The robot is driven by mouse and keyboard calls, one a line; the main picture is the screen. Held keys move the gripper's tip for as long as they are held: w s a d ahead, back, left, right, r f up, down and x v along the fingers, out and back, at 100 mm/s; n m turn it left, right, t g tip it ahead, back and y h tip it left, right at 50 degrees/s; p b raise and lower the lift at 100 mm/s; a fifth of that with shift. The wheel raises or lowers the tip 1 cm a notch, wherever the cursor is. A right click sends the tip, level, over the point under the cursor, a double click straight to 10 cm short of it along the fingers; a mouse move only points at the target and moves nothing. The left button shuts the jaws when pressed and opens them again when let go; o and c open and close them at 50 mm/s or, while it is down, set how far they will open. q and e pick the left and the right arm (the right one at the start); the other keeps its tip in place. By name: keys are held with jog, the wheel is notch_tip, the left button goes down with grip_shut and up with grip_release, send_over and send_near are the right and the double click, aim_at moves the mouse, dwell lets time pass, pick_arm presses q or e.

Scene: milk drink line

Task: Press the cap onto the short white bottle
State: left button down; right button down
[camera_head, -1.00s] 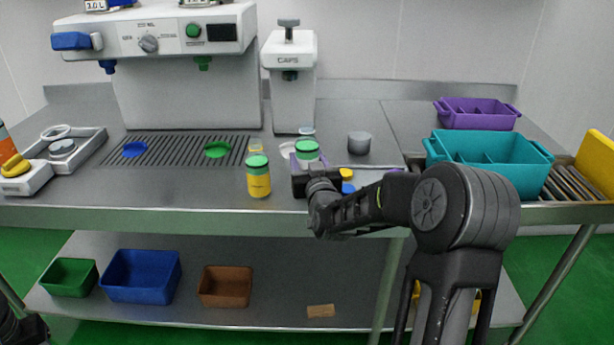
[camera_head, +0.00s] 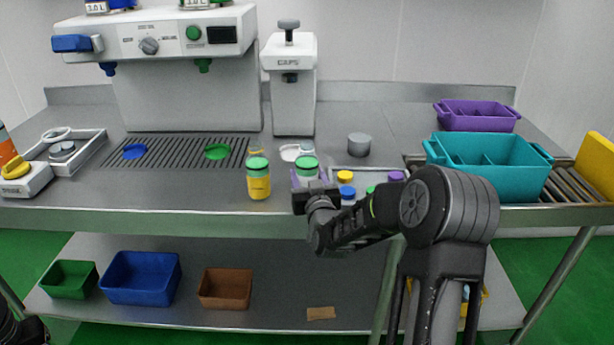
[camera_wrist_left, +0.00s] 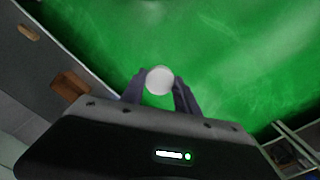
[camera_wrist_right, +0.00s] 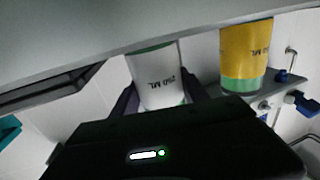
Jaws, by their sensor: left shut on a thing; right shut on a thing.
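The short white bottle (camera_head: 306,168), with a green top, is in my right gripper (camera_head: 307,184), at the table's front part. In the right wrist view the white bottle (camera_wrist_right: 158,80), marked 250 ML, stands between the two fingers, and the grip is shut on it. The left wrist view shows my left gripper (camera_wrist_left: 160,88) shut on a round white thing (camera_wrist_left: 160,80), above the green floor. I cannot tell whether it is a cap. The white CAPS machine (camera_head: 290,85) stands behind the bottle, with a pale disc (camera_head: 290,152) at its foot.
A yellow bottle (camera_head: 258,180) with a green top stands left of the white one. Right of my right gripper are small items with yellow (camera_head: 345,177), blue (camera_head: 347,191) and purple (camera_head: 396,176) tops. A grey cylinder (camera_head: 359,144) and a teal crate (camera_head: 490,165) stand farther right.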

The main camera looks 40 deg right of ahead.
pick_arm(q)
jog(key=shift+f, duration=0.25)
pick_arm(e)
jog(key=shift+f, duration=0.15)
jog(key=c, duration=0.6)
grip_release()
pick_arm(q)
jog(key=shift+r, duration=0.15)
jog(key=shift+r, duration=0.2)
pick_arm(e)
jog(key=shift+r, duration=0.25)
pick_arm(q)
jog(key=shift+f, duration=0.2)
pick_arm(e)
jog(key=shift+s+a+f, duration=0.1)
jog(key=shift+s+f, duration=0.05)
jog(key=shift+s, duration=0.2)
pick_arm(q)
jog(key=shift+f+b, duration=0.6)
jog(key=shift+b, duration=0.05)
pick_arm(e)
jog(key=v, duration=1.1)
jog(key=shift+s+a, duration=0.15)
